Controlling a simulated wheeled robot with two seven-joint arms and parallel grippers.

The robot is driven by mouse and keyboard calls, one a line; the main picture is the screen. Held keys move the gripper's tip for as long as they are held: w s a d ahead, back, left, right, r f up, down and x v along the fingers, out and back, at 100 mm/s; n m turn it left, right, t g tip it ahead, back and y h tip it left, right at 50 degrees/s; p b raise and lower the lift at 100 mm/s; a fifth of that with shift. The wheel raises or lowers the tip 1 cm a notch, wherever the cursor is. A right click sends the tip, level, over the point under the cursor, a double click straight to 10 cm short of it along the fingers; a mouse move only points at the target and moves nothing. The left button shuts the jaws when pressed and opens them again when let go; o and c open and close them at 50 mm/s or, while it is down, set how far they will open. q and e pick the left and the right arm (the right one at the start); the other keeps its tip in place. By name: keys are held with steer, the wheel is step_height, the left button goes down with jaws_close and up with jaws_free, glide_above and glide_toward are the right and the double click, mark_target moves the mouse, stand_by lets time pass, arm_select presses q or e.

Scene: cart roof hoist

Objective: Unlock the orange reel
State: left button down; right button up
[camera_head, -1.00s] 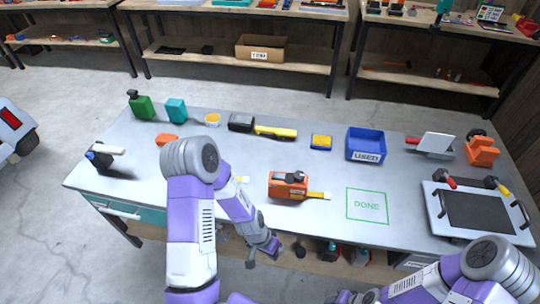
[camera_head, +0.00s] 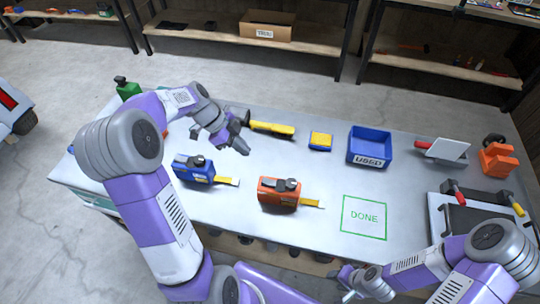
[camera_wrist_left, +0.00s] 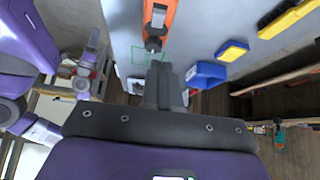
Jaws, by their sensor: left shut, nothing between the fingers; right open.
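The orange reel (camera_head: 278,193) sits on the bench left of the green DONE square (camera_head: 363,217). It has a dark grey piece on top, and a yellow strip sticks out to its right. My left gripper (camera_head: 241,146) is shut and empty, in the air behind and left of the orange reel, not touching it. In the left wrist view the shut fingers (camera_wrist_left: 165,85) show, with the orange reel (camera_wrist_left: 160,16) beyond them at the top, partly cut off. My right gripper (camera_head: 348,283) is open near the bench's front edge, low in the picture.
A similar blue reel (camera_head: 192,170) stands left of the orange one. A yellow tool (camera_head: 270,128), a small yellow-blue block (camera_head: 320,141) and a blue USED bin (camera_head: 367,149) stand along the back. A dark-centred tray (camera_head: 480,222) is at right. Bench around the DONE square is clear.

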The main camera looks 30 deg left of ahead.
arm_select(q)
steer(key=shift+s+r, duration=0.1)
steer(key=shift+s, duration=0.1)
steer(key=b, duration=0.1)
glide_above(266, 179)
steer(key=a, duration=0.1)
steer(key=f, duration=0.8)
steer(key=shift+s+a+f, duration=0.15)
steer(key=shift+a+f, duration=0.05)
steer(key=shift+s+a+f, duration=0.1)
steer(key=shift+a+f, duration=0.1)
steer(key=shift+f, duration=0.75)
steer(key=shift+a+f, duration=0.2)
steer(key=shift+f, duration=0.75)
